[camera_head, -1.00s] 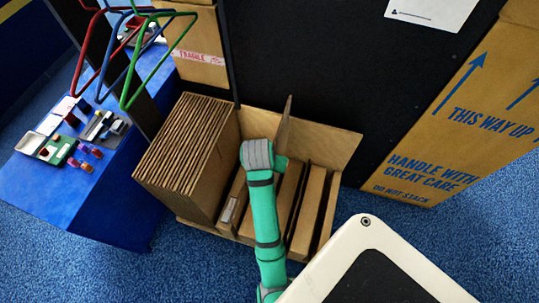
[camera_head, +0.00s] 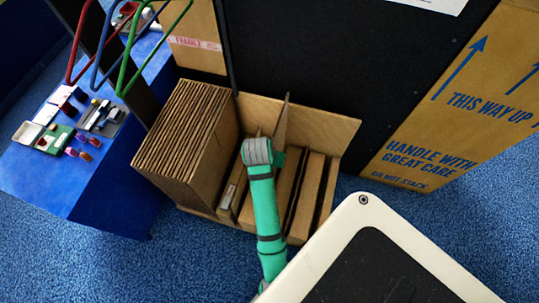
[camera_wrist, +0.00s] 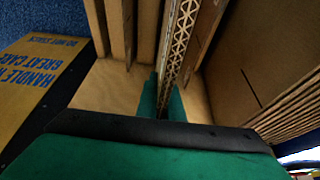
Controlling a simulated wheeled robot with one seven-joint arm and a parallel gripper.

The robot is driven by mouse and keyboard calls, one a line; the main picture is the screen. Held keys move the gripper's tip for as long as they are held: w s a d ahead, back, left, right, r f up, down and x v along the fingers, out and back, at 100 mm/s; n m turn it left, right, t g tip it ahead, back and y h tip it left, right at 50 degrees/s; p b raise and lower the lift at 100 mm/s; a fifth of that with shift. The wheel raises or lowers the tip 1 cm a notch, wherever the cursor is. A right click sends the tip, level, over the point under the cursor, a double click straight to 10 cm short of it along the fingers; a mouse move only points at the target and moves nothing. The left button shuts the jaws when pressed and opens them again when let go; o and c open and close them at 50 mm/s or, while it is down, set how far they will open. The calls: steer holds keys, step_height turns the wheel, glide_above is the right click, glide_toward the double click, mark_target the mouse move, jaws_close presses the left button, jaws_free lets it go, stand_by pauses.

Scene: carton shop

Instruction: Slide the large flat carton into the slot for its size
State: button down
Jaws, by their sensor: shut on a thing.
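My gripper (camera_wrist: 161,100) is shut on the large flat carton (camera_wrist: 181,40), a thin upright brown sheet whose corrugated edge shows in the wrist view. In the head view, the carton's top corner (camera_head: 283,118) rises above the rack behind my gripper (camera_head: 277,160); my arm hides most of the rest. The brown slotted rack (camera_head: 335,128) has upright dividers (camera_head: 311,185) forming several narrow slots. The carton stands between the rack's walls, roughly in line with the dividers. I cannot tell which slot it is over or how deep its lower edge sits.
A tight stack of upright cartons (camera_head: 205,120) fills the left side. A blue bench (camera_head: 110,195) with small parts is further left. A black panel (camera_head: 300,60) stands behind the rack, and a large printed carton (camera_head: 440,130) stands at right. Blue carpet lies in front.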

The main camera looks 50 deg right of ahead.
step_height(320, 180, down, 23)
steer(key=shift+r, duration=0.2)
stand_by(2.3)
steer(key=c, duration=1.8)
jaws_free()
steer(key=v, duration=1)
steer(key=shift+a+r, duration=0.15)
steer(key=shift+r, duration=0.2)
